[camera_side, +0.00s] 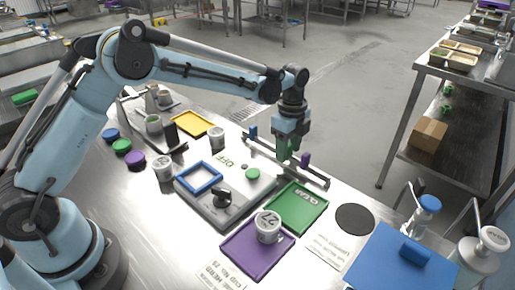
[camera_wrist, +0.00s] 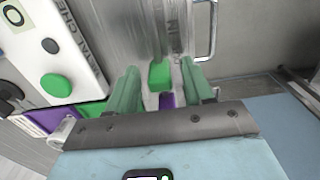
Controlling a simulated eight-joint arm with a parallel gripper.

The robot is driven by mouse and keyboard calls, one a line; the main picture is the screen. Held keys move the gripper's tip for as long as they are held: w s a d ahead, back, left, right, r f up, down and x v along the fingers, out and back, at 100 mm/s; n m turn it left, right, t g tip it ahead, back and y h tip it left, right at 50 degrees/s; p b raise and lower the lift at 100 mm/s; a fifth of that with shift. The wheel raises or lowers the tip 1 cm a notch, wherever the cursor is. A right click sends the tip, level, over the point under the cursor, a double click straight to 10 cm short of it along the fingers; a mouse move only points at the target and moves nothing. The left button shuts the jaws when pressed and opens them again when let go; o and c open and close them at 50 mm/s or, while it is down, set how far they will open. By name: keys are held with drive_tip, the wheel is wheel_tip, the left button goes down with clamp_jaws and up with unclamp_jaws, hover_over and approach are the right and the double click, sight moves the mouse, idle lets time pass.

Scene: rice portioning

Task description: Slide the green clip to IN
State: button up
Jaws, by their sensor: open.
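The green clip (camera_wrist: 160,75) shows in the wrist view between the tips of my gripper (camera_wrist: 159,68), whose two green fingers stand apart. Whether either finger touches it I cannot tell. In the side view my gripper (camera_side: 288,156) points down over the rail (camera_side: 318,180) at the bench's far edge, and its green fingers make the green clip hard to pick out. The purple clip (camera_side: 305,159) is on the rail just right of my gripper, and it also shows in the wrist view (camera_wrist: 166,101). The blue clip (camera_side: 253,131) is near the rail's left end. No IN mark is readable.
A scale (camera_side: 222,212) with a blue frame (camera_side: 199,178), black knob and green button (camera_side: 253,173) stands left of the rail. A green tray (camera_side: 312,198) and a purple tray (camera_side: 245,268) holding a cup (camera_side: 268,227) lie nearer. A blue board (camera_side: 385,270) is at the front right.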

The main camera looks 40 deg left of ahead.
clamp_jaws()
drive_tip(key=shift+a, duration=2.1)
drive_tip(key=shift+c, duration=1.1)
unclamp_jaws()
drive_tip(key=shift+a, duration=0.1)
drive_tip(key=shift+o, duration=1.1)
wheel_tip(320, 180, up, 12)
drive_tip(key=shift+r, duration=0.1)
